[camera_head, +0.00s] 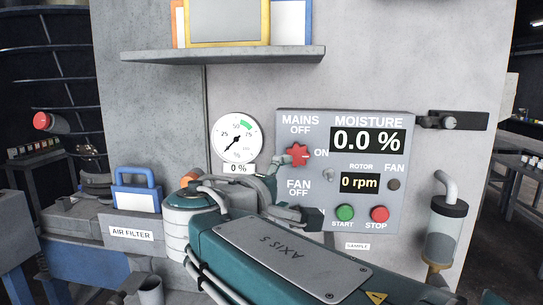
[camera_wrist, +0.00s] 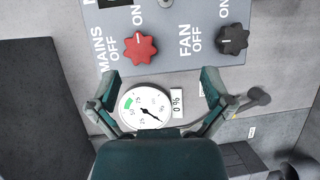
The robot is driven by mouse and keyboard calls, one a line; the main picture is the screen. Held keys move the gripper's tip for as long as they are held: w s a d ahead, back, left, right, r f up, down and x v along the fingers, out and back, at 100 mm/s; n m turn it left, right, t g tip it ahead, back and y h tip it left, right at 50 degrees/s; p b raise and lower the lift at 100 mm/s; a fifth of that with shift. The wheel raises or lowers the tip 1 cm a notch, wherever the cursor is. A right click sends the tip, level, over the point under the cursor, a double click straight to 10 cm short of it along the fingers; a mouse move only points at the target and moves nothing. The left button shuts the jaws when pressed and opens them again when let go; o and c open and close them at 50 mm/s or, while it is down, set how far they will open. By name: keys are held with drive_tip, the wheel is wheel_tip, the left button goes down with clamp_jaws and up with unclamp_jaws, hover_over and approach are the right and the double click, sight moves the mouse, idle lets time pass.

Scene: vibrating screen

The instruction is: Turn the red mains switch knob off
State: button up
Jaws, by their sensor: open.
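The red mains knob (camera_head: 297,155) sits on the grey control panel (camera_head: 290,116), below the MAINS OFF label and left of ON. In the wrist view the red knob (camera_wrist: 140,48) is fully visible, and its white mark appears to point toward ON. My gripper (camera_wrist: 160,76) is open and empty, its fingers spread to either side of the round gauge in that picture. The red knob lies just beyond the fingertips, nearer the left finger; nothing is between the fingers. In the head view my gripper (camera_head: 291,188) is in front of the panel's left part, partly hiding the fan switch.
The black fan knob (camera_wrist: 232,39) is beside the red knob. A round gauge (camera_head: 236,138) is left of the panel. Green (camera_head: 345,213) and red (camera_head: 379,214) buttons are at its lower right. A shelf (camera_head: 225,55) is above; a glass filter bowl (camera_head: 444,235) is at right.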

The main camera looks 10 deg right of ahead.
sight(294, 157)
drive_tip(key=shift+n+t, duration=0.3)
drive_tip(key=shift+t, duration=0.2)
drive_tip(key=w+d, duration=0.1)
drive_tip(key=w, duration=0.2)
drive_tip(key=w+d+r, duration=0.1)
drive_tip(key=w+d, duration=0.1)
drive_tip(key=w, duration=0.1)
drive_tip(key=w+d+r, duration=0.1)
drive_tip(key=w, duration=0.2)
drive_tip(key=shift+w+d, duration=0.1)
drive_tip(key=shift+d, duration=0.1)
drive_tip(key=c, duration=1.1)
